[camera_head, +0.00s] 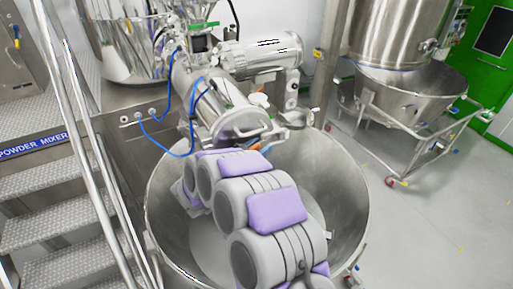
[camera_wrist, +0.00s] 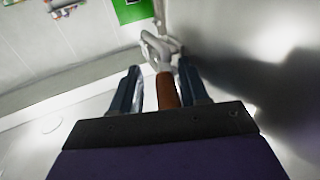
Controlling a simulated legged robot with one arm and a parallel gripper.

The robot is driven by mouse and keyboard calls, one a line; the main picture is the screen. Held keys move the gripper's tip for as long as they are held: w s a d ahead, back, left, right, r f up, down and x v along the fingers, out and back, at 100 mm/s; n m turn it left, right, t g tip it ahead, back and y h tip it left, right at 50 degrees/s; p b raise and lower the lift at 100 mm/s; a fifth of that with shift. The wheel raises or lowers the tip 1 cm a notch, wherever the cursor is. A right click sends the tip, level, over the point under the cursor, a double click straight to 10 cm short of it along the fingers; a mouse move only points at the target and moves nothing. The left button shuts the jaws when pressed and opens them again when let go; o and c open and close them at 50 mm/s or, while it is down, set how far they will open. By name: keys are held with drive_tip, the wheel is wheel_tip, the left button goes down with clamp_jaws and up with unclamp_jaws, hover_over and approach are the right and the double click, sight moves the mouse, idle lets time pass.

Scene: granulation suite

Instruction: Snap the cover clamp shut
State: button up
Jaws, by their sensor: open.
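The cover clamp shows in the wrist view as a metal loop (camera_wrist: 158,45) with an orange-brown handle (camera_wrist: 168,92). My gripper (camera_wrist: 160,68) is open, with one dark finger on each side of the handle. The right finger is nearer the handle; I cannot tell whether it touches. In the head view the round metal cover (camera_head: 240,124) closes the end of a horizontal steel cylinder. A bit of the orange-brown handle (camera_head: 254,146) shows below the cover. My arm hides my gripper in the head view. I cannot tell how far the clamp is closed.
A wide steel bowl (camera_head: 345,185) stands beneath the cylinder and my arm. Blue hoses (camera_head: 168,100) hang left of the cylinder. Metal steps with a handrail (camera_head: 75,110) are at left. A wheeled steel vessel (camera_head: 410,90) stands at right, with clear floor (camera_head: 430,215) in front.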

drive_tip(key=shift+d, duration=0.15)
drive_tip(key=shift+a, duration=0.35)
drive_tip(key=shift+a, duration=0.1)
drive_tip(key=shift+s+a, duration=0.1)
drive_tip(key=shift+s, duration=0.05)
drive_tip(key=b+v, duration=0.3)
drive_tip(key=v, duration=1.4)
drive_tip(key=shift+f, duration=0.1)
